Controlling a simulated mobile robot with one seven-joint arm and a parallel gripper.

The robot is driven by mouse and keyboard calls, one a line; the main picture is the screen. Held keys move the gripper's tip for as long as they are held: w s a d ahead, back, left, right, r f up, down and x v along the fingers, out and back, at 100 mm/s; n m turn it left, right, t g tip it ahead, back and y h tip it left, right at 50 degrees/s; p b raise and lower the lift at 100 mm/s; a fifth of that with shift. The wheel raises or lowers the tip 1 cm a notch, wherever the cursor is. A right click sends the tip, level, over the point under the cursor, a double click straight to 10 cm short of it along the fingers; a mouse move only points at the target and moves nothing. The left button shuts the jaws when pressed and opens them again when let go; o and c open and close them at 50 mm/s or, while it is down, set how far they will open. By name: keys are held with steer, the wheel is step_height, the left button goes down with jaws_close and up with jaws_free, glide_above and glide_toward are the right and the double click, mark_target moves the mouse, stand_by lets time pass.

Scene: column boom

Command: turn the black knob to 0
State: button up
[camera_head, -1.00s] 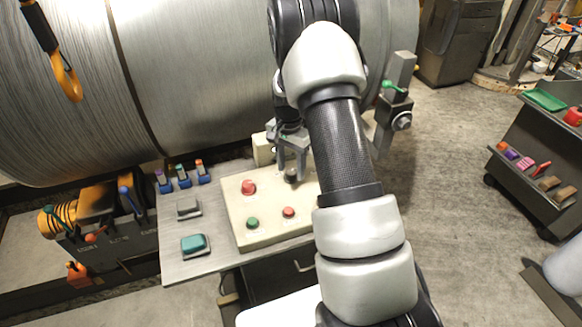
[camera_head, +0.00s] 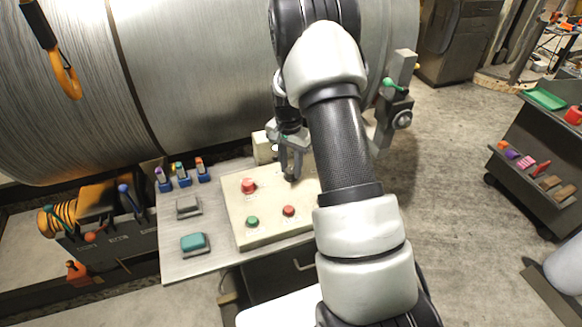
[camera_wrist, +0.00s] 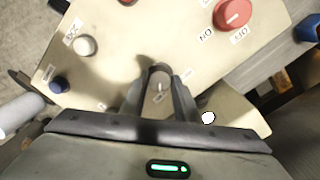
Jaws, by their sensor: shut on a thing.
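The control box (camera_head: 268,222) is a cream panel on the metal table. The black knob (camera_wrist: 160,86) sits on it between my fingers in the wrist view and looks dark grey-brown, with a pale pointer line on top. My gripper (camera_wrist: 158,98) is shut on the knob, one finger on each side. In the head view my gripper (camera_head: 291,172) points down at the upper right part of the box, and the knob is mostly hidden there. The small marks around the knob are too blurred to read, so its setting is unclear.
A red knob marked ON and OFF (camera_wrist: 233,14) and a white button (camera_wrist: 84,45) lie near the knob. A blue button (camera_wrist: 60,84) is at left in the wrist view. The large metal drum (camera_head: 190,70) stands close behind the table.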

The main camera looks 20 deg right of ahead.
mark_target(288, 170)
steer(key=n+b, duration=0.2)
steer(key=n, duration=0.1)
steer(key=shift+n, duration=0.4)
steer(key=shift+n+b, duration=0.6)
steer(key=shift+n, duration=1.4)
steer(key=o, duration=1)
steer(key=shift+o, duration=0.2)
step_height(288, 170, up, 18)
steer(key=shift+a+f, duration=0.25)
steer(key=shift+a, duration=0.1)
